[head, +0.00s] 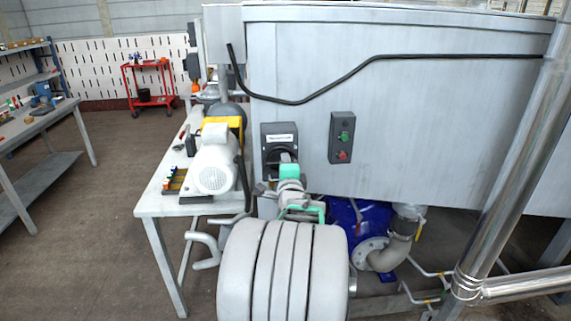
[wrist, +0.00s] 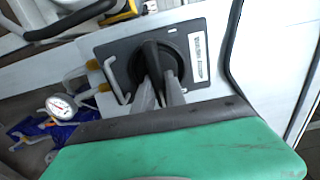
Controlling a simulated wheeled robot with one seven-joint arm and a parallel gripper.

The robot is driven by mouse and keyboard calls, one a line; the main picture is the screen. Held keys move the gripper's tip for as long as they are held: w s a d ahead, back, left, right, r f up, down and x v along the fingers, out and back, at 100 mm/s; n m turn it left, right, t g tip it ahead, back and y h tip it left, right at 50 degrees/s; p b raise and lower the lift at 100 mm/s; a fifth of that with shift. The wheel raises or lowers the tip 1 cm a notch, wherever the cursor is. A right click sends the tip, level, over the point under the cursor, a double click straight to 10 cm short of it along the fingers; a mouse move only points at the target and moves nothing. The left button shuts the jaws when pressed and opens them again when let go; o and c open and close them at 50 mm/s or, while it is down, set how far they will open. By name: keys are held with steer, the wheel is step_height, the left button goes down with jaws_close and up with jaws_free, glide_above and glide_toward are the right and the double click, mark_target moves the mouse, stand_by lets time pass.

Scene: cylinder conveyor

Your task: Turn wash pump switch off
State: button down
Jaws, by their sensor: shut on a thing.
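The wash pump switch (head: 270,129) is a dark grey plate with a white label and a black rotary knob, on the front of the big grey metal housing. It fills the upper middle of the wrist view (wrist: 119,57). My gripper (head: 279,160) reaches up to it from below in the head view. In the wrist view its two grey fingers (wrist: 157,88) are shut on the black knob handle (wrist: 151,60), one on each side. The handle stands nearly upright in the wrist view. The lower part of the knob is hidden by the fingers.
A grey control box (head: 342,137) with a green and a red button is right of the switch. A white motor (head: 215,164) stands on the table at left. A blue pump (head: 372,213) and pipes lie below. A pressure gauge (wrist: 61,107) shows in the wrist view.

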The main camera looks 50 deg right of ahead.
steer(key=c, duration=1.4)
jaws_free()
steer(key=b+v, duration=0.1)
steer(key=v, duration=0.6)
steer(key=shift+s+a, duration=0.25)
steer(key=shift+a, duration=0.05)
